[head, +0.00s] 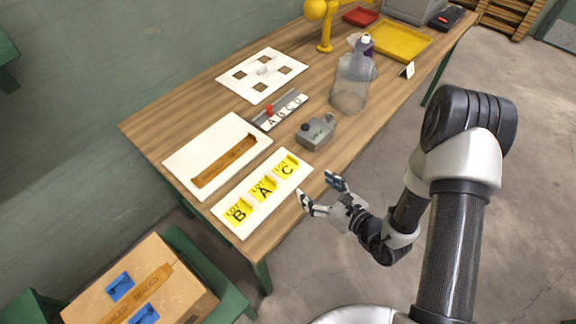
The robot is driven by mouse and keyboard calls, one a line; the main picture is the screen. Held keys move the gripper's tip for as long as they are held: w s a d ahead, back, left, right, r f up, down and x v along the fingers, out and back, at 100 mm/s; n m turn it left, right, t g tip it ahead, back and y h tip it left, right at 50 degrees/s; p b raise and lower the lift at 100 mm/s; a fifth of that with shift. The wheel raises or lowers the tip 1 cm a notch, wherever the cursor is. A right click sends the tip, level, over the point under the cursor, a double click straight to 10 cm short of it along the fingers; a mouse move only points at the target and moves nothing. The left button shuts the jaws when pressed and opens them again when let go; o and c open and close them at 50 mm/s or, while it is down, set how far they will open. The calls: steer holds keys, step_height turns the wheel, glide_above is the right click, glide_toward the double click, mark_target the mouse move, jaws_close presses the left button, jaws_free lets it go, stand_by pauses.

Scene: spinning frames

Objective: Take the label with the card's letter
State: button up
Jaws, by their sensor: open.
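Three yellow labels lie in a row on a white backing board (250,229) near the table's front edge: LOT B (239,213), LOT A (264,189) and LOT C (287,167). A small white standing card (407,70) is near the table's right edge; its mark is too small to read. A strip lettered A B C D (284,115) lies further back, with a red marker (268,111) on its rail near the A end. My gripper (320,192) is open and empty, just off the table's front edge, to the right of the LOT C label and apart from it.
A grey device (316,132) stands behind the labels. A white board with a brown strip (210,160) lies left of them. A clear container (351,85), yellow tray (400,40) and yellow lamp or arm (326,30) are further back. A taped carton (140,285) is lower left.

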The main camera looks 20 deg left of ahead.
mark_target(290, 173)
steer(key=b+x, duration=0.1)
steer(key=x, duration=0.7)
steer(key=shift+a+b, duration=0.1)
steer(key=shift+b, duration=0.3)
steer(key=b+x, duration=0.1)
steer(key=x, duration=0.3)
steer(key=shift+w+f+b, duration=0.2)
steer(key=shift+f+b, duration=0.15)
steer(key=shift+b, duration=0.05)
steer(key=shift+w+a, duration=0.25)
steer(key=shift+a, duration=0.15)
steer(key=shift+c, duration=0.5)
steer(key=c, duration=0.7)
steer(key=shift+f, duration=0.1)
steer(key=shift+c, duration=0.9)
steer(key=shift+s+f, duration=0.15)
steer(key=shift+s, duration=0.05)
steer(key=c, duration=0.6)
